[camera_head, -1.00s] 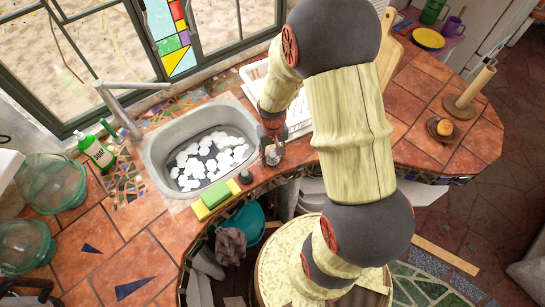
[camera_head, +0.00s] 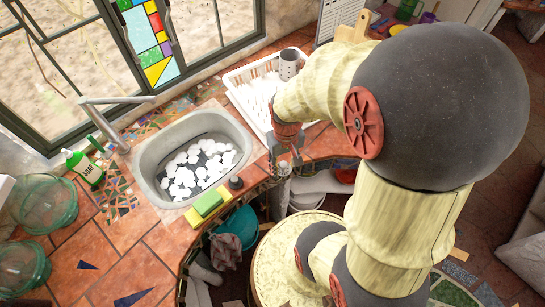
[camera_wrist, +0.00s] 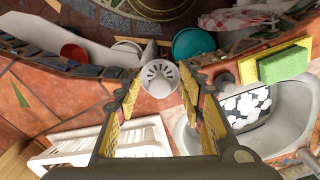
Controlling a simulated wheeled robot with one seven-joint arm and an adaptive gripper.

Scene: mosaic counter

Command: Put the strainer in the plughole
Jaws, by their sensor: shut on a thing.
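The strainer (camera_head: 282,170) is a small pale grey cup. In the wrist view the strainer (camera_wrist: 159,78) shows radial slots and sits between my fingertips. My gripper (camera_head: 287,156) is shut on it, holding it over the counter's front edge, right of the sink. In the wrist view my gripper (camera_wrist: 160,85) has yellow ridged finger pads on either side of it. The grey sink (camera_head: 152,158) holds a dark patch covered with white clumps. The plughole cannot be made out.
A white dish rack (camera_head: 238,88) holding a metal cutlery cup (camera_head: 289,63) stands behind my gripper. A dark stopper (camera_head: 236,183) and a green-yellow sponge (camera_head: 207,203) lie at the sink's front edge. A soap bottle (camera_head: 85,167) stands left of the sink.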

